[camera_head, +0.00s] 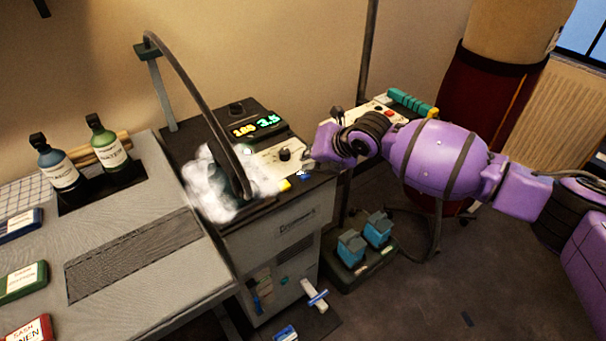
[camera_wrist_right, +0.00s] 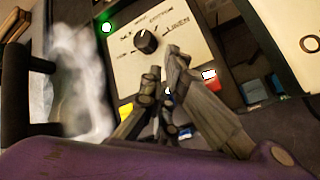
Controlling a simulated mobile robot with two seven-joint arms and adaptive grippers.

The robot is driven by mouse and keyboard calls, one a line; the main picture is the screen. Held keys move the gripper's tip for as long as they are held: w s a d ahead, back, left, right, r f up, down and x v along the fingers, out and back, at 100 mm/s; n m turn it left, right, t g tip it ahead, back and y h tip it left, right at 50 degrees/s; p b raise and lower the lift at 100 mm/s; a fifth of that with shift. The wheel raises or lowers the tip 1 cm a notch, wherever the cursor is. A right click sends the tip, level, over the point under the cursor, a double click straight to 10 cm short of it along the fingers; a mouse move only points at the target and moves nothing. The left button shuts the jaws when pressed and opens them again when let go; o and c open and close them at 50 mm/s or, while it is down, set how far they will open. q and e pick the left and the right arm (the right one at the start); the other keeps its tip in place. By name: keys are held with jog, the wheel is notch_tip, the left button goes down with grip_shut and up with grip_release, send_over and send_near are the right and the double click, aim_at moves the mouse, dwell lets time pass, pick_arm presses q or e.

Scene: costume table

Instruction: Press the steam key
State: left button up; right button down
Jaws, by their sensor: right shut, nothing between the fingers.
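The steam station (camera_head: 275,235) is a grey cabinet with a lit display (camera_head: 256,127) and a pale control panel on top. In the right wrist view the panel (camera_wrist_right: 182,22) has a black dial (camera_wrist_right: 146,41) and a green light (camera_wrist_right: 106,27). A yellow key (camera_head: 284,186) and a blue one (camera_head: 304,176) are at the front edge; I cannot read which is the steam key. White steam (camera_head: 212,185) billows at the left. My right gripper (camera_head: 309,163) is shut and empty, its fingertips (camera_wrist_right: 162,67) over the panel's lower edge beside the dial. My left gripper is out of view.
A black hose (camera_head: 190,85) arches over the station. A grey table (camera_head: 160,268) with two bottles (camera_head: 108,146) stands left. Blue pedals (camera_head: 351,248) sit on the floor below my right arm. Another panel (camera_head: 378,107) with a red button is behind my wrist.

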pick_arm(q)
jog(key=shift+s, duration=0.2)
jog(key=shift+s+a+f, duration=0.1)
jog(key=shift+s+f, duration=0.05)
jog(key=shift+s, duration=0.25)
pick_arm(e)
jog(key=shift+f, duration=0.1)
jog(key=shift+f, duration=0.1)
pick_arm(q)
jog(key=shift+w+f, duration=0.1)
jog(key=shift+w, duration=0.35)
pick_arm(e)
jog(key=shift+f, duration=0.3)
jog(key=shift+r, duration=0.1)
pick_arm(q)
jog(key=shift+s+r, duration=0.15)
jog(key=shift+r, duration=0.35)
pick_arm(e)
jog(key=shift+r, duration=0.9)
